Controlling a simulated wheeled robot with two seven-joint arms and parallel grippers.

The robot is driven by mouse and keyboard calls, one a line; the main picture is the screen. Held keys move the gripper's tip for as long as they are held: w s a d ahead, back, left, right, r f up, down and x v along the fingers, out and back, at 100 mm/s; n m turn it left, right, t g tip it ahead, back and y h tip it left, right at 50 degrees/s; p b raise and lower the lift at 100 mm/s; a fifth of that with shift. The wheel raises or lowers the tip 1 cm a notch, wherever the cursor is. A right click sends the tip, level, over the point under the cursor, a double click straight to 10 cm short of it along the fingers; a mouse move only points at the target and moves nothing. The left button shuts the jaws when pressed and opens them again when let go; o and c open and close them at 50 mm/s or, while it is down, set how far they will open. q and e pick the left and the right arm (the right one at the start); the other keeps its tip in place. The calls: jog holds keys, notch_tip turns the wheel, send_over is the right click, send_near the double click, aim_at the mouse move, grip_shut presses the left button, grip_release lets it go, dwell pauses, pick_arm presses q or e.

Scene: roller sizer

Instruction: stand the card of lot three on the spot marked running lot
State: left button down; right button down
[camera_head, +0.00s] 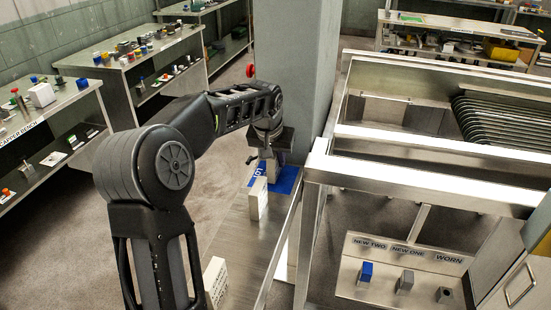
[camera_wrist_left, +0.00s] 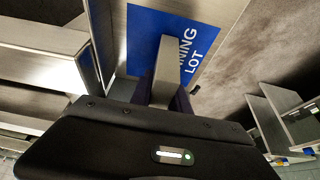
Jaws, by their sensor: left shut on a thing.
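My left gripper (camera_head: 268,152) is over the blue marked spot (camera_head: 290,179) beside the grey column. It is shut on a pale card, seen edge-on in the left wrist view (camera_wrist_left: 165,68). The card covers part of the spot's white lettering; "NING LOT" can be read on the blue spot (camera_wrist_left: 150,30) in that view. I cannot read the held card's face or tell whether its foot touches the surface. A white card (camera_head: 257,199) stands just in front of the spot, and another card with print (camera_head: 215,278) stands nearer. My right gripper is not in view.
The grey column (camera_head: 298,80) rises close behind the spot. The metal machine frame (camera_head: 312,190) borders it on the right. A panel (camera_head: 400,258) labelled "NEW TWO", "NEW ONE" and "WORN" carries small blocks. Benches with parts stand at left.

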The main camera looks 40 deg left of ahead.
pick_arm(q)
jog(key=shift+f, duration=0.1)
jog(key=shift+f, duration=0.15)
jog(key=c, duration=1.3)
grip_release()
jog(key=shift+o, duration=0.2)
jog(key=shift+r, duration=0.4)
jog(key=v, duration=1.1)
jog(key=shift+s+d+r, duration=0.15)
jog(key=shift+s+r, duration=0.05)
jog(key=shift+r, duration=0.1)
